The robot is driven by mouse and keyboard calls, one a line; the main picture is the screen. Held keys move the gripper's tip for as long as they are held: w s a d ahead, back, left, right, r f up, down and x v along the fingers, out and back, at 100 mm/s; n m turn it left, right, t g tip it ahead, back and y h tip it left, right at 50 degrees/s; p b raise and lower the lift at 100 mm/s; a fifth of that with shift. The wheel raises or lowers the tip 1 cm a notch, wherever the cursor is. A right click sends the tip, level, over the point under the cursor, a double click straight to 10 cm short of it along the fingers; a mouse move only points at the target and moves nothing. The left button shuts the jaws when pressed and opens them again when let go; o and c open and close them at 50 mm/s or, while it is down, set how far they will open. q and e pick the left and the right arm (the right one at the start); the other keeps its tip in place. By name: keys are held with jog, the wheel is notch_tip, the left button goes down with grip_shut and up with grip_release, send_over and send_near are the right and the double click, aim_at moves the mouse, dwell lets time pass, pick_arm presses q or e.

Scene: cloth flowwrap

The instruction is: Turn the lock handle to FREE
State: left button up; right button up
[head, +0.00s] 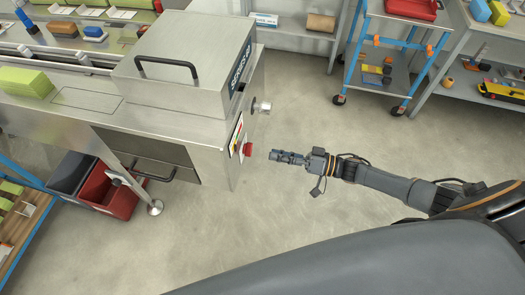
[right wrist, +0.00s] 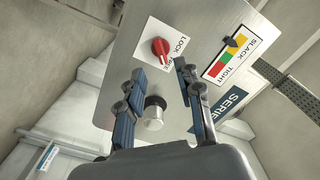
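The red lock handle (right wrist: 160,47) sits on a white label plate on the machine's metal side panel, with the word LOCK beside it. A second word on the plate is partly visible and hard to read. In the head view the red handle (head: 247,149) is at the machine's right end. My right gripper (right wrist: 160,70) is open and empty, its two fingers apart and facing the panel just short of the handle. It also shows in the head view (head: 272,155), right of the handle with a small gap. My left gripper is not in view.
A round metal knob (right wrist: 153,112) stands out from the panel close to the fingers. A SLACK/TIGHT colour gauge (right wrist: 226,60) is beside the handle. The machine's hood (head: 185,55) is above. Red bin (head: 110,193) stands underneath; open floor lies right of the machine.

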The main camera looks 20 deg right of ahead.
jog(key=v, duration=0.4)
jog(key=shift+d, duration=0.1)
dwell(0.3)
notch_tip(320, 180, down, 17)
jog(key=s+d+m+t+h, duration=0.2)
jog(key=d+h, duration=0.1)
jog(key=h, duration=0.6)
jog(key=s+f+g+h, duration=0.3)
jog(key=s+f+h, duration=0.1)
jog(key=s+f, duration=0.45)
jog(key=s+a+f+g, duration=0.1)
jog(key=s+f, duration=0.3)
jog(key=s, duration=0.4)
jog(key=s+a+f+n+g+h, duration=0.1)
jog(key=s+f+g, duration=0.3)
jog(key=s, duration=0.5)
jog(key=s+a+f+n+g+h, duration=0.1)
jog(key=s+a+f+g, duration=0.1)
jog(key=s, duration=0.7)
notch_tip(320, 180, down, 2)
jog(key=shift+a+f+g, duration=0.15)
jog(key=shift+a+g, duration=0.1)
jog(key=shift+g, duration=0.25)
jog(key=shift+s, duration=0.1)
